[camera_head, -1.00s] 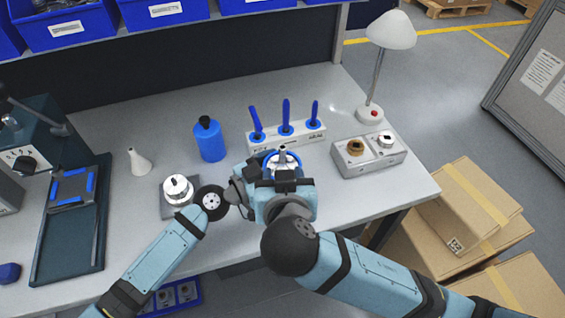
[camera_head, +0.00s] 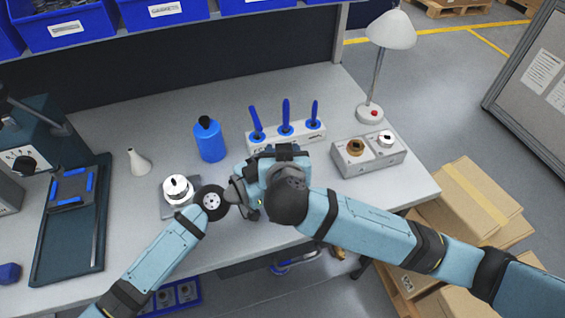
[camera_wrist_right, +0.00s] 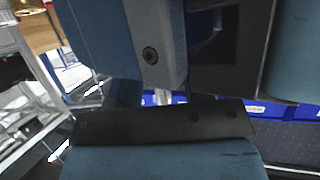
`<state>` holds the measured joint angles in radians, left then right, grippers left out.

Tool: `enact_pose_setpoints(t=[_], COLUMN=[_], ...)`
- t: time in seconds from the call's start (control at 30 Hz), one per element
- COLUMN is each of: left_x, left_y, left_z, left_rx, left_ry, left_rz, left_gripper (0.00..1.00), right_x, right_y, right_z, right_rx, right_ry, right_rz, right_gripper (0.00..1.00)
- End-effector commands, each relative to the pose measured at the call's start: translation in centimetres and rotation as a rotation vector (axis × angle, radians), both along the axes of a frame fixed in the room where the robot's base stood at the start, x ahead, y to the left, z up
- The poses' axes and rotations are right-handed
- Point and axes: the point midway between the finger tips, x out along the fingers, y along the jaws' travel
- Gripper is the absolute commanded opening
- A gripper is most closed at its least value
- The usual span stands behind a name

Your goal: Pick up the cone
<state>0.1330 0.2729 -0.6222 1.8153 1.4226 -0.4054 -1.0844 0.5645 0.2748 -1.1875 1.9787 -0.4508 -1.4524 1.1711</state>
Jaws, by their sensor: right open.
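A small pale cone (camera_head: 139,162) stands upright on the left part of the grey table, left of a blue bottle (camera_head: 209,140). Both grippers are well to the right of it, near the table's middle front. My left gripper (camera_head: 247,194) shows as a dark shape beside my right wrist; its fingers are partly hidden and I cannot tell their opening. My right gripper (camera_head: 284,153) is open, its fingers mostly hidden by its own wrist. The right wrist view is filled by close blue-grey and black robot parts; the cone does not show there.
A silver round part (camera_head: 177,188) on a grey plate sits near the left arm. A white holder (camera_head: 287,136) with blue-handled tools stands behind the grippers. A box with brass and silver parts (camera_head: 368,155) and a lamp (camera_head: 391,32) are right. A dark tray (camera_head: 72,238) lies left.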

Motion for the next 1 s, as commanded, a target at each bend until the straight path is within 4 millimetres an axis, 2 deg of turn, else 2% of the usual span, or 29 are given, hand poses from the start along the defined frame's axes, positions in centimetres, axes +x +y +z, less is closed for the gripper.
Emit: enact_pose_setpoints(t=[0.03,0.2,0.23,0.57,0.67,1.0], left_x=[0.0,0.0,0.0,0.0,0.0,0.0], left_y=[0.0,0.0,0.0,0.0,0.0,0.0], left_z=[-0.1,-0.1,-0.1,-0.1,-0.1,-0.1], left_rx=[0.000,0.000,0.000,0.000,0.000,0.000], left_ry=[0.001,0.001,0.001,0.001,0.001,0.001], left_rz=[0.000,0.000,0.000,-0.001,-0.001,-0.001], left_gripper=[0.61,0.61,0.61,0.61,0.61,0.61], right_x=[0.0,0.0,0.0,0.0,0.0,0.0], right_y=[0.0,0.0,0.0,0.1,0.1,0.1], right_z=[0.0,0.0,0.0,0.4,1.7,8.2], right_rx=[0.000,0.000,0.000,0.001,0.006,0.005], right_ry=[0.000,0.000,0.000,-0.001,-0.003,-0.002], right_rz=[0.000,0.000,0.000,0.001,0.001,0.000], right_gripper=[0.41,0.01,0.00,0.00,0.00,0.00])
